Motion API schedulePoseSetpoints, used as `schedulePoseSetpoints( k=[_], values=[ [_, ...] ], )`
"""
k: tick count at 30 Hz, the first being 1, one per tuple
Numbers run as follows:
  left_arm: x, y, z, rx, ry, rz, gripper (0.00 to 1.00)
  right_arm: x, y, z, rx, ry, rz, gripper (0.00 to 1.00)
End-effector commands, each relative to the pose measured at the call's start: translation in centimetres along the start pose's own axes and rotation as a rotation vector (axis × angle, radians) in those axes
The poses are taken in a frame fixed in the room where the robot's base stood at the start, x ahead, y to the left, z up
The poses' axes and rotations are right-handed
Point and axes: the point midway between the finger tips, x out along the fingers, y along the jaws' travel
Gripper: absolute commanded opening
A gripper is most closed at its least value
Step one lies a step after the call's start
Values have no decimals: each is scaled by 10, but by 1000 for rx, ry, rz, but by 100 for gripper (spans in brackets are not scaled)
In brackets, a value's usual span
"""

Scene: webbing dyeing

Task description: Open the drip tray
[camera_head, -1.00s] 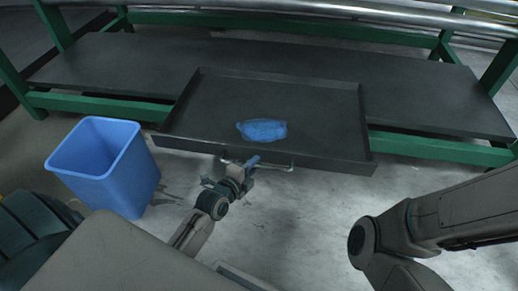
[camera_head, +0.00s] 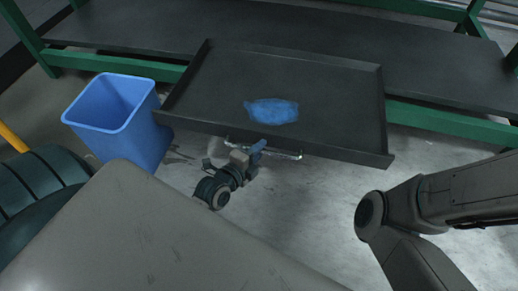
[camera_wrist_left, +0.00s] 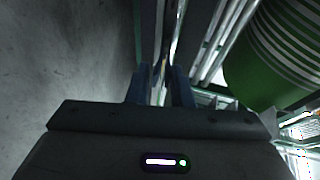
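The drip tray (camera_head: 335,83) is a dark, shallow tray. It stands out past the green beam in the head view, with a blue patch (camera_head: 272,111) on its floor. A light metal bar handle (camera_head: 291,155) runs along its front wall. My left gripper (camera_head: 256,149) is at the handle, below the tray's front edge. In the left wrist view its two blue fingers (camera_wrist_left: 161,86) stand either side of the bar and appear closed on it. The gripper hides part of the handle. My right gripper is out of view; only links of that arm show at lower right.
A blue bin (camera_head: 118,122) stands on the floor left of the tray, close to its left front corner. A green frame (camera_head: 450,122) with a dark shelf (camera_head: 437,76) lies behind the tray. The grey concrete floor (camera_head: 310,205) in front of the tray is clear.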

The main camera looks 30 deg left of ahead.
Motion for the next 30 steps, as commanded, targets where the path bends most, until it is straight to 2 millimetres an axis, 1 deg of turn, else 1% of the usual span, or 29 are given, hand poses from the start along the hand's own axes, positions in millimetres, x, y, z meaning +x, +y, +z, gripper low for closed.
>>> schedulePoseSetpoints(
  k=[1, 2, 10, 14, 17, 24, 30],
  values=[
    [0, 0, 0, 0, 0, 0, 30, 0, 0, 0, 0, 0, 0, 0],
    [0, 0, 0, 0, 0, 0, 36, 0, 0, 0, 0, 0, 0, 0],
    [0, 0, 0, 0, 0, 0, 36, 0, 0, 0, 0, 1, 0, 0],
    [-7, -1, 0, 0, 0, 1, 36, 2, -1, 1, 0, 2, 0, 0],
    [-20, -1, 0, 0, 0, 4, 36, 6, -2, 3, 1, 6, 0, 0],
    [-66, 0, 0, 1, 0, 4, 36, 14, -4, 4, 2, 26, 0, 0],
    [-95, 0, 0, 1, 0, 3, 36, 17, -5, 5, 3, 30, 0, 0]
  ],
)
